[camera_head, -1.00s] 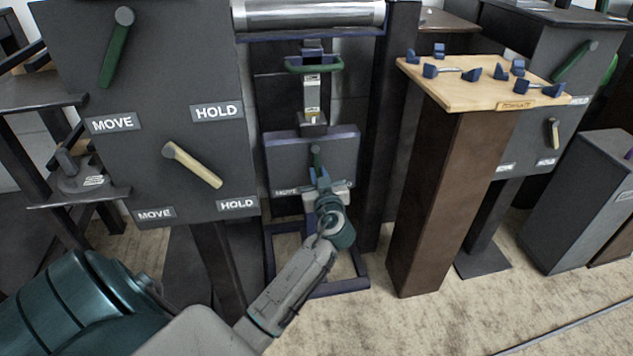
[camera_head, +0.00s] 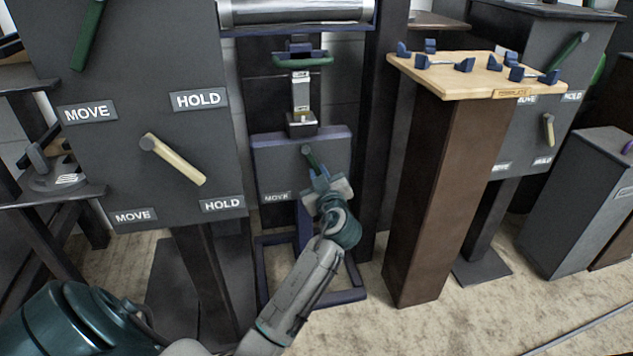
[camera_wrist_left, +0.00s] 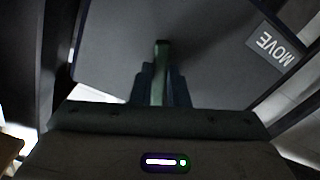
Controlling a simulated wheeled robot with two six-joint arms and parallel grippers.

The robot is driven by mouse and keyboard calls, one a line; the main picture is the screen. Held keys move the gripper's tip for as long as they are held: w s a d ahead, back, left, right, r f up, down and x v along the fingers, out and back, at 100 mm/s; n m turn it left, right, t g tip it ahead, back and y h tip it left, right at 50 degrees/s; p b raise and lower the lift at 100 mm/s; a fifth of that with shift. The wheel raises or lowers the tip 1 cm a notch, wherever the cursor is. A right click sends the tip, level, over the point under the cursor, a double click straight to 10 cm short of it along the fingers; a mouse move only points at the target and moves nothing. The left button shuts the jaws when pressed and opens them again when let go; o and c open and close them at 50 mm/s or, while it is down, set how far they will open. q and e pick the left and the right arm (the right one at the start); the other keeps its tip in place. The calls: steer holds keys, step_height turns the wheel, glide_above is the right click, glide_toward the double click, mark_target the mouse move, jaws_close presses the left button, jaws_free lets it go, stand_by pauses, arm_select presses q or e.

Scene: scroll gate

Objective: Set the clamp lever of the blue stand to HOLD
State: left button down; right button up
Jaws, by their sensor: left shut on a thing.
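The blue stand (camera_head: 259,285) is in the middle of the head view, with a dark grey panel (camera_head: 275,163) on it. A short green clamp lever (camera_head: 309,157) on this panel tilts down and to the right from its pivot. A MOVE label (camera_head: 276,197) sits at the panel's lower left. The panel's lower right is covered by my gripper, so no HOLD label shows there. My left gripper (camera_head: 319,178) is shut on the lever's lower part. In the left wrist view the green lever (camera_wrist_left: 160,70) stands between its fingers. My right gripper is out of view.
A larger grey panel (camera_head: 185,128) stands close on the left, with a cream lever (camera_head: 176,160), a green lever (camera_head: 87,35) and MOVE and HOLD labels. A brown pedestal (camera_head: 434,190) with a wooden top stands to the right.

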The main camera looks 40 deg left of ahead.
arm_select(q)
steer(key=shift+w+d+r+n+b, duration=0.2)
steer(key=shift+w+n+b, duration=0.05)
steer(key=shift+n+b, duration=0.4)
steer(key=shift+w+d+r+n+b, duration=0.15)
steer(key=shift+w+d+n+b, duration=0.1)
steer(key=shift+n+b, duration=0.4)
steer(key=shift+r, duration=0.1)
steer(key=c, duration=1.4)
jaws_free()
